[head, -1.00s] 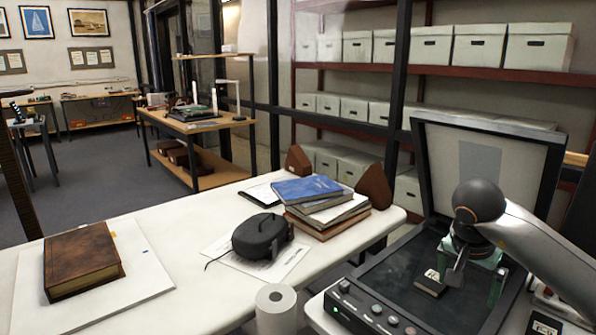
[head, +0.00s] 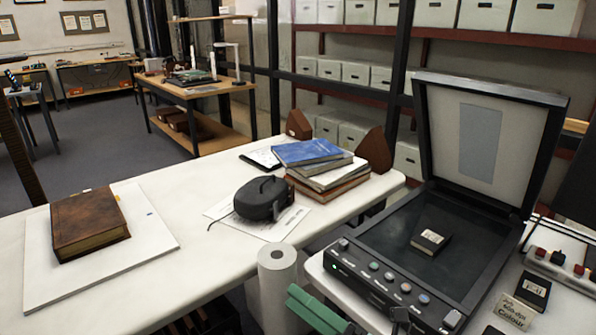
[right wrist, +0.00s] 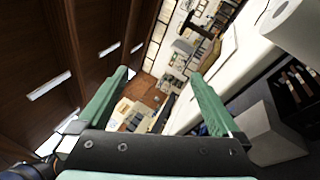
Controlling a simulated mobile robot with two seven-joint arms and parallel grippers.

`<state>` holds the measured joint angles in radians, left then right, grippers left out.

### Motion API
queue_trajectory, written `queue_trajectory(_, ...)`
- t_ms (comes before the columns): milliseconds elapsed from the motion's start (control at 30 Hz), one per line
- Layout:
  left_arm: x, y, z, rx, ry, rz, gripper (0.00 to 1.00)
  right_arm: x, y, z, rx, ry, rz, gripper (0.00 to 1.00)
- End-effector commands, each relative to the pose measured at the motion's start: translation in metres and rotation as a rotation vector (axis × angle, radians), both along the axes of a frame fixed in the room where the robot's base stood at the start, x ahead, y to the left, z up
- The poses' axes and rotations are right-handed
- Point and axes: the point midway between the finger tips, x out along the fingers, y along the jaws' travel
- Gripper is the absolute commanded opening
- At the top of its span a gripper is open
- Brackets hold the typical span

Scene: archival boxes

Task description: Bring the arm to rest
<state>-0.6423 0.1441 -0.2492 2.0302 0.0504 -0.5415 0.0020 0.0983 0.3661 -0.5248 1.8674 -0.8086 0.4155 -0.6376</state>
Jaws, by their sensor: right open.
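My right gripper (head: 293,297) is at the bottom edge of the head view, in front of the scanner, with its green fingers pointing left. In the right wrist view the fingers (right wrist: 160,76) are spread apart with nothing between them. A small dark box with a pale label (head: 430,240) lies on the scanner's dark glass, apart from the gripper. The open scanner (head: 345,265) has its lid (head: 485,140) raised. My left gripper is not in view.
A white roll (head: 277,262) stands close behind the gripper. The pale table holds a brown book (head: 88,222), a black case (head: 262,198) and stacked books (head: 308,152). Archival boxes (head: 487,12) fill the back shelves.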

Motion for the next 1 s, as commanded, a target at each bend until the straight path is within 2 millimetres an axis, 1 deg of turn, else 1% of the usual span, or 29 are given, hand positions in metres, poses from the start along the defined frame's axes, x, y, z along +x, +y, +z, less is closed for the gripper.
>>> queue_trajectory(33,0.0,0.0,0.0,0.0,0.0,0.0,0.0,0.005,-0.016,-0.018,0.129,0.196,-0.07,1.0)
queue_trajectory(67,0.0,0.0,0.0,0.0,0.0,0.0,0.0,0.008,-0.026,-0.029,0.205,0.312,-0.112,1.0)
queue_trajectory(100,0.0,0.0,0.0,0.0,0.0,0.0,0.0,0.011,-0.041,-0.047,0.304,0.463,-0.168,1.0)
queue_trajectory(133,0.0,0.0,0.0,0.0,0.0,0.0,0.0,0.011,-0.052,-0.063,0.38,0.577,-0.21,1.0)
queue_trajectory(167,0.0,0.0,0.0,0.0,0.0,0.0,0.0,0.009,-0.062,-0.081,0.454,0.692,-0.254,1.0)
queue_trajectory(200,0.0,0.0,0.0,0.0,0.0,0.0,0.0,0.004,-0.076,-0.106,0.552,0.842,-0.314,1.0)
queue_trajectory(267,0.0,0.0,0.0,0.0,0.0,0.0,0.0,-0.01,-0.093,-0.144,0.694,1.057,-0.401,1.0)
queue_trajectory(300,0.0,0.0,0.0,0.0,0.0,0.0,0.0,-0.022,-0.102,-0.168,0.779,1.185,-0.454,1.0)
queue_trajectory(367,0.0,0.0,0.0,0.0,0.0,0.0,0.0,-0.044,-0.113,-0.2,0.893,1.356,-0.531,1.0)
queue_trajectory(400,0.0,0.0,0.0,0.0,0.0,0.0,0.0,-0.06,-0.118,-0.22,0.964,1.461,-0.582,1.0)
queue_trajectory(467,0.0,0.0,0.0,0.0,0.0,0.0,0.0,-0.085,-0.124,-0.245,1.063,1.605,-0.652,1.0)
queue_trajectory(500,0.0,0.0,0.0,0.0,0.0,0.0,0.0,-0.103,-0.126,-0.26,1.124,1.694,-0.699,1.0)
queue_trajectory(567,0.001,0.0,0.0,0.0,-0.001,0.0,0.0,-0.132,-0.128,-0.281,1.215,1.823,-0.77,1.0)
queue_trajectory(600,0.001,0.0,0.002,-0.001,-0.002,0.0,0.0,-0.15,-0.129,-0.29,1.27,1.9,-0.815,1.0)
queue_trajectory(633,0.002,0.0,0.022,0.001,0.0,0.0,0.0,-0.143,-0.131,-0.267,1.26,1.872,-0.802,1.0)
queue_trajectory(800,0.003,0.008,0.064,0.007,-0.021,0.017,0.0,-0.145,-0.141,-0.231,1.268,1.847,-0.819,1.0)
queue_trajectory(900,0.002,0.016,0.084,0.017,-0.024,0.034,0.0,-0.148,-0.147,-0.211,1.275,1.835,-0.829,1.0)
queue_trajectory(1000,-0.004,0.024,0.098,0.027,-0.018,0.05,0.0,-0.151,-0.153,-0.194,1.282,1.823,-0.842,1.0)
